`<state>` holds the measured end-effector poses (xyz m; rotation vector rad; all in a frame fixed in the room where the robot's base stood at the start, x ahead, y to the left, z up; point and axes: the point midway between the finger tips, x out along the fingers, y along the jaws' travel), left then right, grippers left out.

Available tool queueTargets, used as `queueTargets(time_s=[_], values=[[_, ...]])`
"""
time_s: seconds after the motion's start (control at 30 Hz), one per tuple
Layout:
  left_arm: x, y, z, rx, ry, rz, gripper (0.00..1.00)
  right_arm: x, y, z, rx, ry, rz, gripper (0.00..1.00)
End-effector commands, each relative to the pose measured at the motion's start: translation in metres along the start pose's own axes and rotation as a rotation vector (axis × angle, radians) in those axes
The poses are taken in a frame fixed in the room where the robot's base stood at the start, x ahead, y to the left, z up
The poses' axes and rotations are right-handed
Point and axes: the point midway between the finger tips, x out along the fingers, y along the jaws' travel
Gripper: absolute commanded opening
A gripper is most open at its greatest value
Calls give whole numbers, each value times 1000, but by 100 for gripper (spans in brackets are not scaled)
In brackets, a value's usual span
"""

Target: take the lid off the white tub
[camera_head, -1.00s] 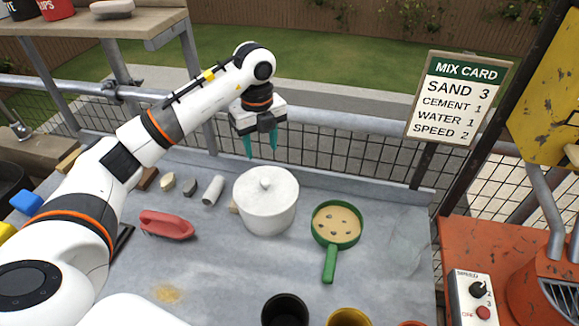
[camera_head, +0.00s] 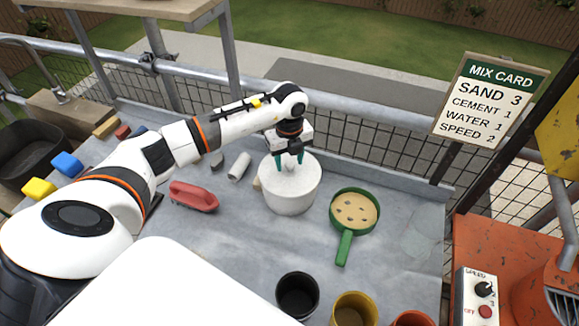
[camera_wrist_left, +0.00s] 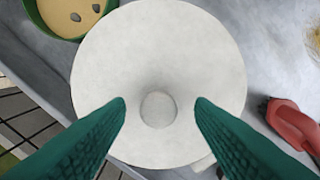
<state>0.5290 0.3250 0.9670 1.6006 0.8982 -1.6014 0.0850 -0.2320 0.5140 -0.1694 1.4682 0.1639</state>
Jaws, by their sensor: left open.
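The white tub (camera_head: 289,197) stands on the grey worktop with its round white lid (camera_head: 304,172) on top. The lid also fills the middle of the left wrist view (camera_wrist_left: 160,60), with its round knob (camera_wrist_left: 158,109) below the centre. My left gripper (camera_head: 290,166) is over the lid, pointing down. Its green fingers are open, one on each side of the knob in the left wrist view (camera_wrist_left: 160,108); I cannot tell whether they touch the lid. In the head view the gripper hides the knob. My right gripper is not in view.
A green sieve (camera_head: 346,240) with sand and pebbles lies right of the tub. A red brush (camera_head: 193,196) and a pale roll (camera_head: 239,166) lie to its left. Black (camera_head: 297,296) and yellow (camera_head: 352,310) cups stand in front. A railing runs behind.

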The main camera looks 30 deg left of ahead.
Motion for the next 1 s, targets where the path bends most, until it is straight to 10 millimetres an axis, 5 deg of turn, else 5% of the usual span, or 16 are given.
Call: queueTargets(time_s=[0.27, 0.57, 0.83, 1.0], values=[[5, 0, 0, 2, 1, 2, 49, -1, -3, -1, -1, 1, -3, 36], [5, 0, 0, 1, 0, 2, 2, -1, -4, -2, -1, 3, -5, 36], [2, 1, 0, 1, 1, 3, 1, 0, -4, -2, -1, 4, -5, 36], [-20, 1, -1, 2, 4, 7, 1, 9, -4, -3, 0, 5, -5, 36]])
